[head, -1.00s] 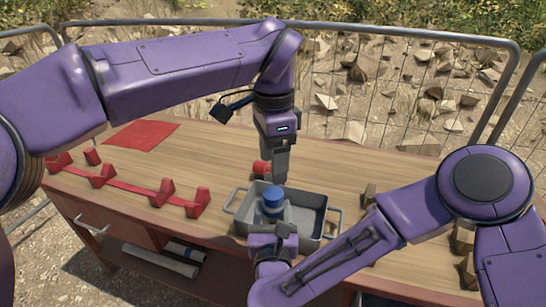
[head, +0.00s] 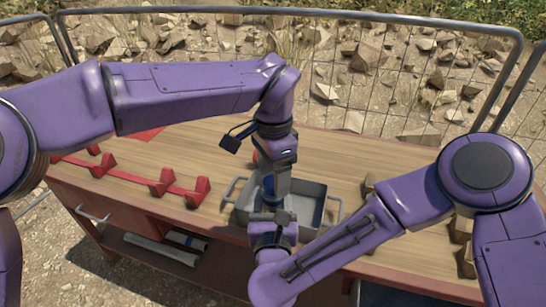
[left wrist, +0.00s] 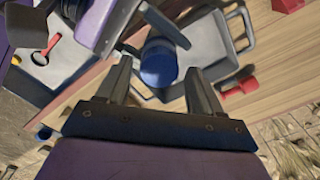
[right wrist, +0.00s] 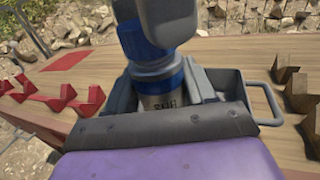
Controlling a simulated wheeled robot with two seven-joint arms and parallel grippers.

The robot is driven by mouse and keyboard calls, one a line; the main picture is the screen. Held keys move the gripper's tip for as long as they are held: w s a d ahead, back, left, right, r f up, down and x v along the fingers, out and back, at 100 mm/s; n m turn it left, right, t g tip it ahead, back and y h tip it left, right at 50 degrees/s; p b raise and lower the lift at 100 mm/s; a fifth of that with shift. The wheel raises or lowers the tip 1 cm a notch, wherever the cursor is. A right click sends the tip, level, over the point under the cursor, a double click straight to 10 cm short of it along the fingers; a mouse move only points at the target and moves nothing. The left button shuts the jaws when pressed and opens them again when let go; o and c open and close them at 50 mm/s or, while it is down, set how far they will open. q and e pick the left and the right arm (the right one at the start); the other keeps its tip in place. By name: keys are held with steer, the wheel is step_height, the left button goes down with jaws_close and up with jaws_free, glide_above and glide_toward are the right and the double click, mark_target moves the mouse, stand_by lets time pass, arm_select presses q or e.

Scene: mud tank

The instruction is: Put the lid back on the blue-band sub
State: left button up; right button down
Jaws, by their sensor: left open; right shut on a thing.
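The blue-band sub (right wrist: 160,99) is a small upright grey cylinder with lettering and a blue upper part. My right gripper (right wrist: 163,88) is shut on its body, over the grey tray. In the left wrist view a round blue cap (left wrist: 158,62) tops the sub; I cannot tell how firmly it is seated. My left gripper (head: 269,188) points down over the sub from above. It is open, with its fingers on either side of the blue cap in the left wrist view. In the head view the left gripper hides most of the sub.
The grey tray (head: 313,187) with side handles stands at the table's front edge. A red rack (head: 130,178) is at left, with a red mat (head: 146,135) behind. A red piece (left wrist: 238,88) lies beside the tray. Wooden blocks (right wrist: 300,90) stand at right. A wire fence is behind.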

arm_select(q)
steer(key=shift+f, duration=0.55)
